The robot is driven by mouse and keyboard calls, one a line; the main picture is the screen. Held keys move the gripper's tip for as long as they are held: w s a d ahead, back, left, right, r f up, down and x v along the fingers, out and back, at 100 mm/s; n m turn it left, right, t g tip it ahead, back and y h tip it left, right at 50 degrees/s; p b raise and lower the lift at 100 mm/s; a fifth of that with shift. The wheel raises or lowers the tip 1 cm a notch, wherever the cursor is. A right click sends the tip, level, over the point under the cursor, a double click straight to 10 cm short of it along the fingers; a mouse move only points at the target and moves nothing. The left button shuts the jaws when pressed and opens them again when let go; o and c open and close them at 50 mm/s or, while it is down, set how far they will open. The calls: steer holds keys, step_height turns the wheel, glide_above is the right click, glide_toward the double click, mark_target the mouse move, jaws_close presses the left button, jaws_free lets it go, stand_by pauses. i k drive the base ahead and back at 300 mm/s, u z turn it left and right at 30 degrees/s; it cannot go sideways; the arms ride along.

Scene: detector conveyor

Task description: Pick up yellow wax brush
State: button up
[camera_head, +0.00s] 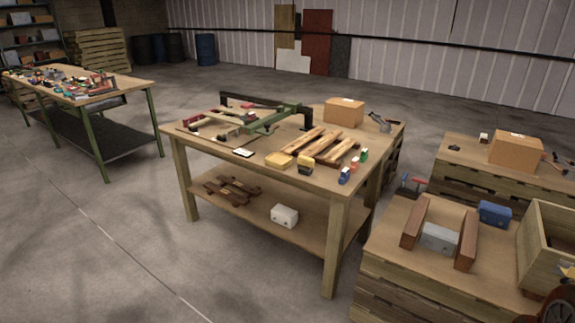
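A small yellow item with a dark lower part (305,162) stands near the front edge of the middle wooden table (217,151); it looks like the yellow wax brush, but it is too small to be certain. My gripper is not in view.
Small blue (344,176), red and green bottles stand right of the yellow item. A cardboard box (344,111) and a green clamp-like tool (270,121) are farther back. Crates with boxes stand at right. The floor left of the middle table is open.

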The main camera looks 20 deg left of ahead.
mark_target(307, 167)
steer(key=u, duration=0.85)
steer(key=i, duration=0.8)
steer(key=u, duration=1.2)
steer(key=i, duration=1.45)
steer(key=z, duration=0.5)
steer(key=i, duration=1.2)
steer(key=z, duration=1.15)
steer(key=i, duration=0.3)
steer(key=z, duration=0.25)
